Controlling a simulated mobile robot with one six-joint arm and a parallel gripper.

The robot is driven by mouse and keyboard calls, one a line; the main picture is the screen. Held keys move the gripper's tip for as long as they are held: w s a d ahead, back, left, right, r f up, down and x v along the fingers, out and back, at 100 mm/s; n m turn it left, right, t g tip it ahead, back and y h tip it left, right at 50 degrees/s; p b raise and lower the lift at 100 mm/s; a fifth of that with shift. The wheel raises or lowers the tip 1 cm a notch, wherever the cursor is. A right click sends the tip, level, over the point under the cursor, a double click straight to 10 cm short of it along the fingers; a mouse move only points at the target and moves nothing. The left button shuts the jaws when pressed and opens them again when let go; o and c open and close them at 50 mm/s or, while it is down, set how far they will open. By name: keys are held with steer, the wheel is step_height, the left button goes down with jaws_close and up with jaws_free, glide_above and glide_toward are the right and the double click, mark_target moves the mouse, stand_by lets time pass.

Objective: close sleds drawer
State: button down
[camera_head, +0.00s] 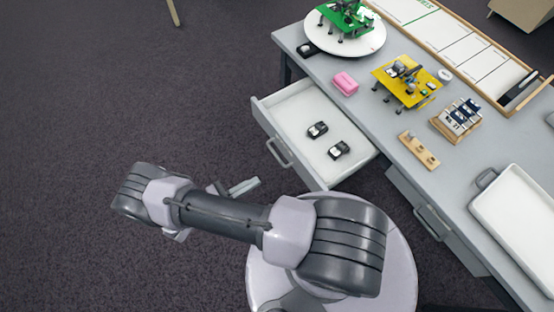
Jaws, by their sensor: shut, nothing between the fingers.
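The open drawer (303,155) juts out from under the grey table (383,124). Its grey front panel (275,134) faces the lower left and carries a bar handle (278,152). Two small dark sleds with pale tops lie inside on the white floor, one nearer the middle (317,130) and one nearer the right wall (339,150). My gripper (252,185) is partly hidden behind my arm. Its visible finger is below and left of the drawer handle, apart from it in the picture. It holds nothing.
A second drawer front with a handle (433,223) sits flush at right. On the table are a pink block (345,83), a yellow board (411,83), a wooden rack (456,120), a white turntable (364,45) and a white tray (519,218). Dark floor (130,90) is clear at left.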

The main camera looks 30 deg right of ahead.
mark_target(297, 158)
steer(key=d, duration=0.4)
steer(key=d+b, duration=0.1)
steer(key=d, duration=0.9)
steer(key=shift+w+d+f+b, duration=0.15)
steer(key=shift+d+f+b, duration=0.05)
steer(key=shift+f+b, duration=0.15)
